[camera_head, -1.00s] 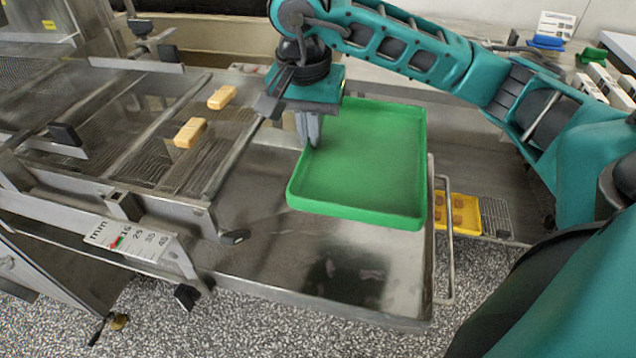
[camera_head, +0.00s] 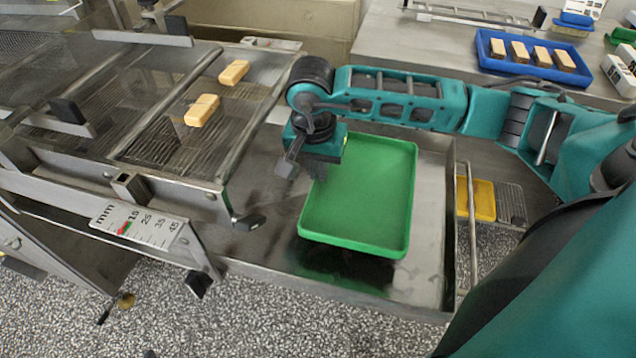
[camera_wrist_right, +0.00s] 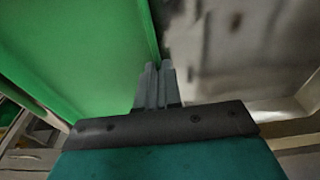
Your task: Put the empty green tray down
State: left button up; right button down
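The empty green tray (camera_head: 365,200) is roughly level over the steel catch pan (camera_head: 432,270), right of the conveyor mesh. My right gripper (camera_head: 318,174) is at the tray's left rim in the head view. In the right wrist view, its fingers (camera_wrist_right: 155,78) are shut on the rim of the green tray (camera_wrist_right: 70,50). A dark reflection shows below the tray's front edge. I cannot tell whether the tray's underside touches the pan. My left gripper is not in view.
Two pale bars (camera_head: 202,110) lie on the wire mesh (camera_head: 160,140) at left. A blue tray (camera_head: 490,62) with several bars stands on the back counter. A yellow tray (camera_head: 483,200) sits right of the pan, beyond its rail (camera_head: 473,225).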

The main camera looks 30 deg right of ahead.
aim_at(317, 184)
notch_tip(317, 184, down, 4)
jog(key=shift+r, duration=0.1)
jog(key=shift+f+b, duration=0.3)
jog(key=shift+f, duration=0.1)
jog(key=shift+f, duration=0.2)
jog(key=c, duration=1.3)
grip_release()
jog(key=shift+r, duration=0.1)
